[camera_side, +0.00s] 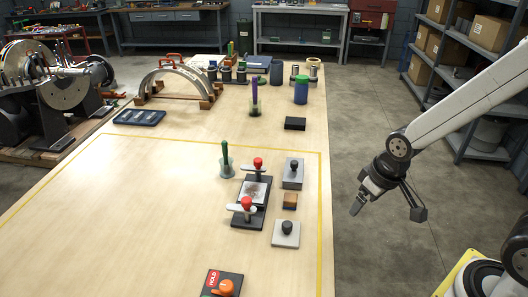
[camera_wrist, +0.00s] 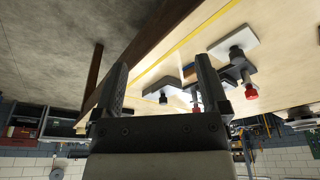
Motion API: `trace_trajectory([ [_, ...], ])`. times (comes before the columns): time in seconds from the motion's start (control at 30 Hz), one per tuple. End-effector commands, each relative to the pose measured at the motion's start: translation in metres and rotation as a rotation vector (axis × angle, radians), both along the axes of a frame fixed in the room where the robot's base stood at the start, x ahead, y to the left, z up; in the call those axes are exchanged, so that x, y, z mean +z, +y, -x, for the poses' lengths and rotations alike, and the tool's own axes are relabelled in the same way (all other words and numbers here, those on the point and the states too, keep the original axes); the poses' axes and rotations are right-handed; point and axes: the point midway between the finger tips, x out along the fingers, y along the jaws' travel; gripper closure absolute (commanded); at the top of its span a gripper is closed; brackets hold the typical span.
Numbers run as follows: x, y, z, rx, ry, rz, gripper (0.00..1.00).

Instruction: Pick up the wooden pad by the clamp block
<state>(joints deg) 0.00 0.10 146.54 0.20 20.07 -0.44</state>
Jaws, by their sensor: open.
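The wooden pad (camera_side: 290,201) is a small brown block with a dark top, lying on the table just right of the clamp block (camera_side: 241,215). The clamp block has a dark base, a pale plate and two red-knobbed clamps. A clamp's red knob (camera_wrist: 251,92) shows nearby. My gripper (camera_side: 358,206) hangs off the table's right side, away from the pad. In the wrist view my gripper (camera_wrist: 161,62) is open and empty.
Grey blocks with black knobs stand behind (camera_side: 292,175) and in front (camera_side: 286,235) of the pad, close to it. A green-handled tool (camera_side: 226,162) stands in a pale holder left of the clamps. A HOLD box (camera_side: 221,284) lies at the front. The table's left part is clear.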

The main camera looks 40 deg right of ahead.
Motion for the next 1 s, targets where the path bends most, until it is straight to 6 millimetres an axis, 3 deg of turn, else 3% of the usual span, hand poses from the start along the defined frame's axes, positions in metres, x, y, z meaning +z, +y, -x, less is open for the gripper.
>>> trace_trajectory([
  [0.37,-0.002,0.006,-0.030,0.146,0.003,-0.014,0.06],
  [1.0,-0.018,0.030,-0.131,0.644,-0.096,-0.062,0.06],
])
